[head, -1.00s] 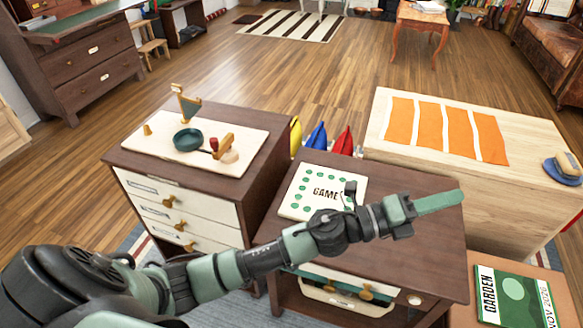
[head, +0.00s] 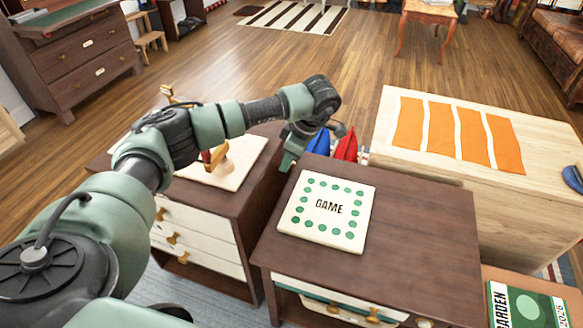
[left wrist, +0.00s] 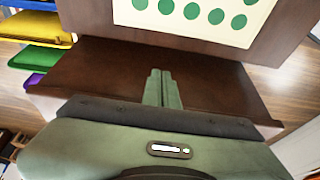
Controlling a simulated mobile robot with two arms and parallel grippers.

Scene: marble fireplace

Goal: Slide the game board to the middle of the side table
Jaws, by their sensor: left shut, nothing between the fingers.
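My left gripper (head: 287,164) is shut and empty, pointing down by the table's far left corner, apart from the board. In the left wrist view the shut fingers (left wrist: 162,88) show in front of brown wood, with the board's edge (left wrist: 190,14) beyond them at the top. My right gripper is not in view.
A drawer cabinet (head: 255,205) with a cream board and small items stands to the left, partly behind my arm. A pale wooden chest (head: 430,172) with orange strips stands to the right. Blue and red objects (head: 345,145) are behind the side table. The table's right part is bare.

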